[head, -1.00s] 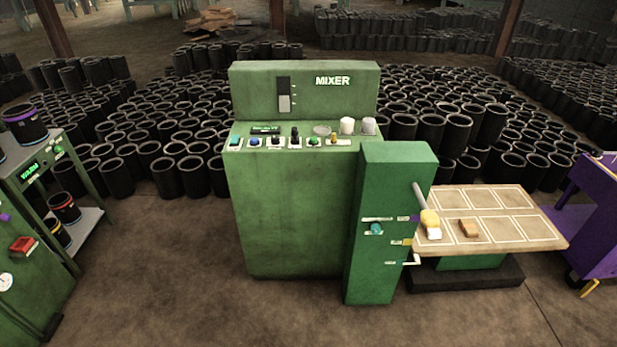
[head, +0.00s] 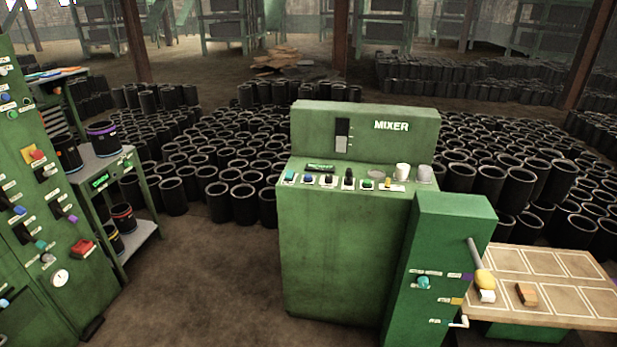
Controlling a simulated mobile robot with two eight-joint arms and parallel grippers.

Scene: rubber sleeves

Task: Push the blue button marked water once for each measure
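The green mixer (head: 340,245) stands right of the middle in the head view, with MIXER lettered on its back panel. Its sloped top carries a row of small controls. A blue button (head: 308,179) sits second from the left, beside a teal button (head: 290,177) at the left end. The labels under the buttons are too small to read. A small green-lit display (head: 320,166) is above them, and a dark slot gauge (head: 342,134) is on the back panel. Neither of my grippers is in view.
A green post (head: 440,260) with a lever stands against the mixer's right front, beside a table with marked squares (head: 560,292). Green control cabinets (head: 40,210) and a shelf cart (head: 142,232) are at left. Black sleeves (head: 230,200) crowd behind. Floor (head: 205,285) left of the mixer is clear.

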